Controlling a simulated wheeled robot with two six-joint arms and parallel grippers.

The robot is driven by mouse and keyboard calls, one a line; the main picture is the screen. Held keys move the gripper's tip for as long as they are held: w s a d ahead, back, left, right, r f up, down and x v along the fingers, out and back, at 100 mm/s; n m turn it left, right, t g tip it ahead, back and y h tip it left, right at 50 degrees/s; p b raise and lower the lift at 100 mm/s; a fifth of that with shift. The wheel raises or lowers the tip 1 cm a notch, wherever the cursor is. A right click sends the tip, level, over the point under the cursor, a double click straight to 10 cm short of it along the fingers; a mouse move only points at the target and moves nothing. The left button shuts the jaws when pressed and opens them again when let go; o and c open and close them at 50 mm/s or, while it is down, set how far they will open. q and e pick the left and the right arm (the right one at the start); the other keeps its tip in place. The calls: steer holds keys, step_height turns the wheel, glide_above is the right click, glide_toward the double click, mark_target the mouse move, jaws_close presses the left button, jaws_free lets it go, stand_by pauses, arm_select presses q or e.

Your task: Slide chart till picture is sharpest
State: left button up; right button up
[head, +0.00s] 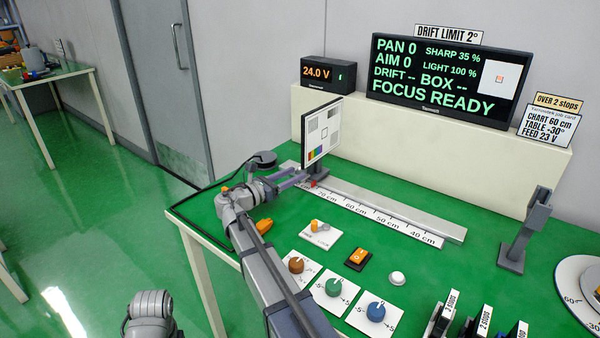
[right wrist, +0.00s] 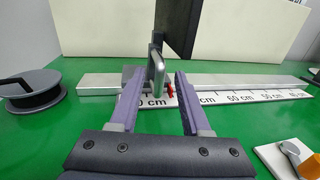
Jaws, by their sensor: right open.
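The chart (head: 322,132) is a white test board with grey and coloured patches, upright on a carriage at the left part of the rail (head: 425,222). In the right wrist view the chart's dark panel (right wrist: 176,25) rises behind a grey metal handle (right wrist: 157,68). A red pointer (right wrist: 170,90) sits near the 70 cm label of the scale (right wrist: 240,98). My right gripper (head: 302,179) is open, its fingers on either side of the handle with gaps visible. The display (head: 440,82) reads SHARP 35 %, LIGHT 100 %, FOCUS READY.
A 24.0 V box (head: 326,73) and a job card (head: 548,127) reading CHART 60 cm stand on the back ledge. Knobs (head: 333,287) and switches occupy the front. The rail right of the carriage is clear.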

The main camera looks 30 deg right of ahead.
mark_target(300, 171)
steer(key=shift+w+d, duration=0.15)
steer(key=shift+d, duration=0.6)
steer(key=shift+w+d, duration=0.15)
steer(key=shift+d, duration=0.6)
jaws_close()
stand_by(0.4)
